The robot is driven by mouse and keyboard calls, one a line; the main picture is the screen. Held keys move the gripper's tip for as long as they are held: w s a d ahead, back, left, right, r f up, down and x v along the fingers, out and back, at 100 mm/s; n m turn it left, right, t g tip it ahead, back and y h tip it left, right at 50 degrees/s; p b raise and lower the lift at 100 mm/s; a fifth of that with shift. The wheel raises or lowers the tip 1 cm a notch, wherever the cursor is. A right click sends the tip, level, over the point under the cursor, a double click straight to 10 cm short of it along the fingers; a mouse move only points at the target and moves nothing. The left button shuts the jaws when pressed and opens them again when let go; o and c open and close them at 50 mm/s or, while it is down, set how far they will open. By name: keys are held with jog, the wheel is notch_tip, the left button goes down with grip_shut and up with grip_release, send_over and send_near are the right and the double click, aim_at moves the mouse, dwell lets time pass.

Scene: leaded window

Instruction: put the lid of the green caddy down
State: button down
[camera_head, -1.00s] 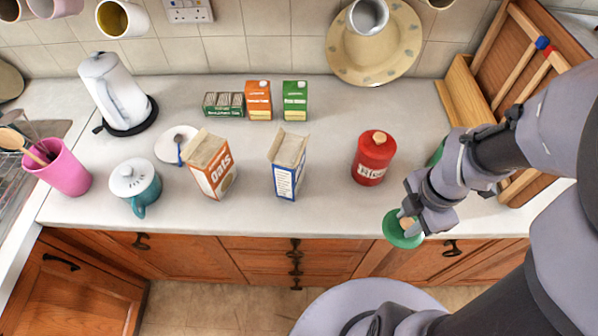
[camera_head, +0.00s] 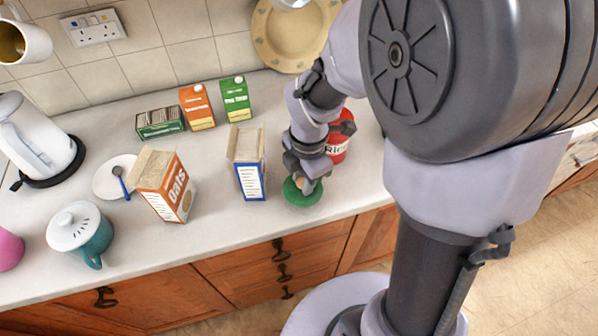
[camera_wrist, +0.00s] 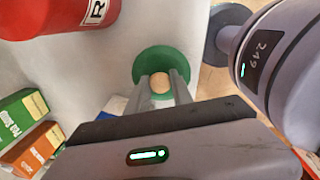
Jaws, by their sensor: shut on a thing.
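The green lid (camera_head: 302,193) is a round disc with a pale wooden knob. My gripper (camera_head: 308,182) is shut on this knob, with one finger on each side of it. The wrist view shows the lid (camera_wrist: 165,54) and the knob between the fingers (camera_wrist: 161,82). The lid is level, low over the worktop near its front edge, in front of the red canister. I cannot tell whether it touches the worktop. The green caddy itself is not visible; my arm covers the worktop's right part in the head view.
The red canister (camera_head: 338,148) stands close behind my gripper. A blue-and-white carton (camera_head: 250,172) stands to the left, then the oats box (camera_head: 167,190). Orange (camera_head: 197,107) and green (camera_head: 236,99) cartons stand at the back. Bare worktop (camera_head: 228,215) lies along the front edge.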

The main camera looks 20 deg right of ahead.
notch_tip(320, 180, down, 2)
jog(key=shift+f, duration=0.1)
jog(key=shift+f+b, duration=0.15)
jog(key=shift+b, duration=0.25)
jog(key=c, duration=1.1)
grip_release()
notch_tip(320, 180, up, 13)
jog(key=s+m+p, duration=0.1)
jog(key=p, duration=0.5)
jog(key=s+a+r+m+t+b, duration=0.1)
jog(key=s+m, duration=0.3)
jog(key=m, duration=0.4)
jog(key=s+a+r+m+t+y+b, duration=0.1)
jog(key=s+r+m+t, duration=0.1)
jog(key=m, duration=0.6)
jog(key=s+a+r+m+t+b, duration=0.1)
jog(key=s+a+r+m+b, duration=0.1)
jog(key=s+m, duration=0.3)
jog(key=shift+s+r+m+t+y, duration=0.2)
jog(key=shift+r+m, duration=0.15)
jog(key=shift+m, duration=0.45)
jog(key=shift+s+r+m+t+y, duration=0.2)
jog(key=shift+r+m, duration=0.1)
jog(key=shift+m, duration=0.5)
